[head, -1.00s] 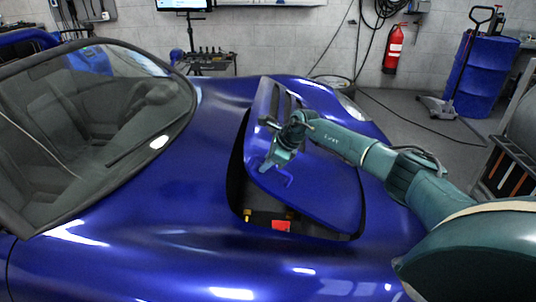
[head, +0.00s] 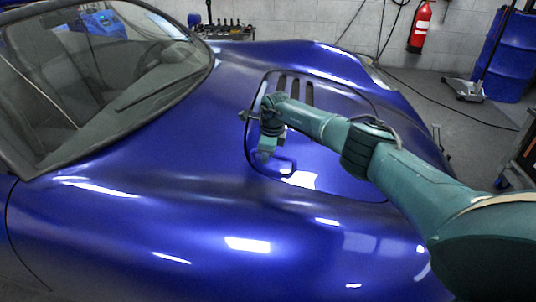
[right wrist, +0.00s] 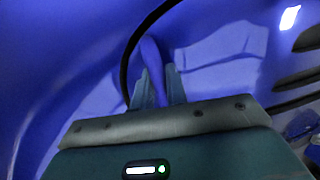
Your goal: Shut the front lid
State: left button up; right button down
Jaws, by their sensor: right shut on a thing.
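The blue front lid (head: 335,172) lies down in its opening in the car's front, level with the bodywork around it or nearly so. A thin dark seam runs around its edge. My right gripper (head: 267,156) is at the lid's near left edge, at the blue handle (head: 287,167). In the right wrist view, the fingers of my right gripper (right wrist: 158,85) are shut on the handle (right wrist: 151,58), with the dark curved seam close by. Whether a tiny gap is left under the lid cannot be told. My left gripper is not in view.
The blue car body (head: 150,225) fills the foreground, with the windscreen (head: 120,70) at the left. A red fire extinguisher (head: 420,27), a blue drum (head: 508,60) and a pallet jack (head: 466,88) stand behind at the right. The floor between is mostly clear.

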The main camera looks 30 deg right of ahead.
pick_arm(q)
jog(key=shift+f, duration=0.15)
pick_arm(e)
jog(key=shift+s+a+f, duration=0.1)
jog(key=shift+a+f, duration=0.05)
jog(key=shift+f, duration=0.2)
jog(key=c, duration=1.7)
grip_release()
jog(key=shift+f, duration=0.15)
jog(key=shift+c, duration=0.2)
jog(key=shift+o, duration=1.3)
jog(key=shift+r, duration=0.2)
jog(key=shift+r, duration=0.25)
jog(key=p+v, duration=0.2)
jog(key=v, duration=0.2)
jog(key=shift+r, duration=0.2)
pick_arm(q)
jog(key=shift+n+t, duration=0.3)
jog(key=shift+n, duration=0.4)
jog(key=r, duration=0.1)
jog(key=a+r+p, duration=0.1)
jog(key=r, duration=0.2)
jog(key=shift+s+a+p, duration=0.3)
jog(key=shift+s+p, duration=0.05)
jog(key=shift+p, duration=0.05)
pick_arm(e)
jog(key=v, duration=0.8)
jog(key=shift+r, duration=0.15)
